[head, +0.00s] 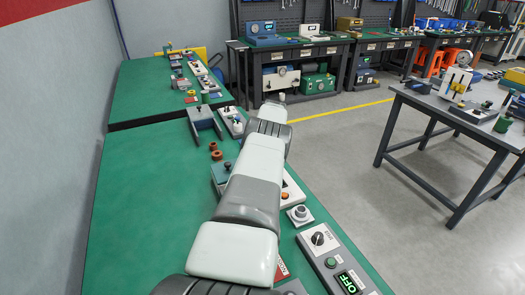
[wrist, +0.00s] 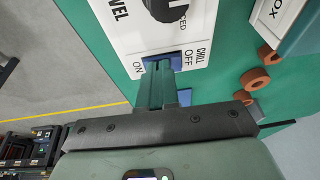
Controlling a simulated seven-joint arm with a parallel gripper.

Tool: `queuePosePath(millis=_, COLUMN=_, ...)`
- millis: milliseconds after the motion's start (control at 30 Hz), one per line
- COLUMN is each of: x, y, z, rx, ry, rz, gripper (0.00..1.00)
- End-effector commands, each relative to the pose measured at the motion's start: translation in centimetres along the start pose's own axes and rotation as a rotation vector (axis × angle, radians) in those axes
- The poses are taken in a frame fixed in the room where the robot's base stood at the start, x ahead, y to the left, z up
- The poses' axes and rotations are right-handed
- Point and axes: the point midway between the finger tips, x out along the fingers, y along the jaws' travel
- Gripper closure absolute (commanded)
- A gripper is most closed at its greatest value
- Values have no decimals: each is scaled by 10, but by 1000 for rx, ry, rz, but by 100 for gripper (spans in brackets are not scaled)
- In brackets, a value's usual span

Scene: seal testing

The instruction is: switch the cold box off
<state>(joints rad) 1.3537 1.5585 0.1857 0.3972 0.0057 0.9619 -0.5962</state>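A white panel (wrist: 128,32) with a black knob (wrist: 165,5) fills the top of the wrist view. It carries the words LEVEL, CHILL, ON and OFF. A blue switch (wrist: 178,57) sits between the ON mark at left and the OFF mark at right. My gripper (wrist: 160,68) points at this switch, its fingers together with nothing seen between them. The fingertips overlap the switch and hide part of it. I cannot tell whether they touch it or which side is pressed. In the head view my arm hides the fingers.
Brown rings (wrist: 256,78) lie right of the panel, near a white label (wrist: 270,12) ending in OX. In the head view, a knob box (head: 319,238) with a green OFF display stands nearer on the green bench (head: 140,215). The bench's left side is clear.

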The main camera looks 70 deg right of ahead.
Motion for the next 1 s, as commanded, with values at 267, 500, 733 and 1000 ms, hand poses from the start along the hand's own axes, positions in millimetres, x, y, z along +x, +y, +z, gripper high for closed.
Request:
queuePosePath(millis=267, x=-6, y=0, z=-1, rx=0, ry=-4, rz=-2, gripper=100)
queuePosePath(millis=500, x=-47, y=0, z=-12, rx=0, ry=-2, rz=0, gripper=100)
queuePosePath(millis=733, x=-92, y=-3, z=-12, rx=0, ry=0, rz=2, gripper=100)
queuePosePath(millis=1000, x=-131, y=-7, z=-12, rx=0, ry=-1, rz=0, gripper=100)
